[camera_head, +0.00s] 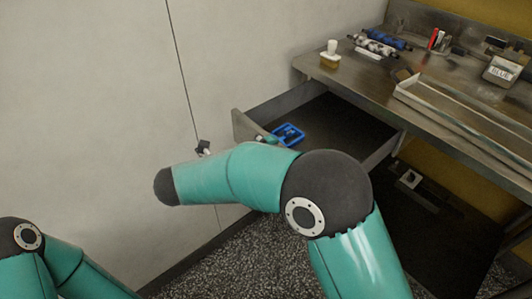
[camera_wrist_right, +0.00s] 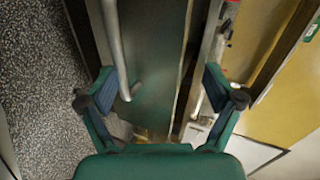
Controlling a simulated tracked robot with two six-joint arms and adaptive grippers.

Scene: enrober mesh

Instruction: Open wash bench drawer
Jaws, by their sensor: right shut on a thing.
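The wash bench drawer (camera_head: 282,104) stands well out from under the steel bench (camera_head: 402,68) in the head view. A metal bar handle (camera_wrist_right: 112,35) runs beside the left finger in that view. My left gripper is out of view.
A pale wall (camera_head: 90,90) stands close on the left. Speckled floor (camera_head: 240,255) shows below.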

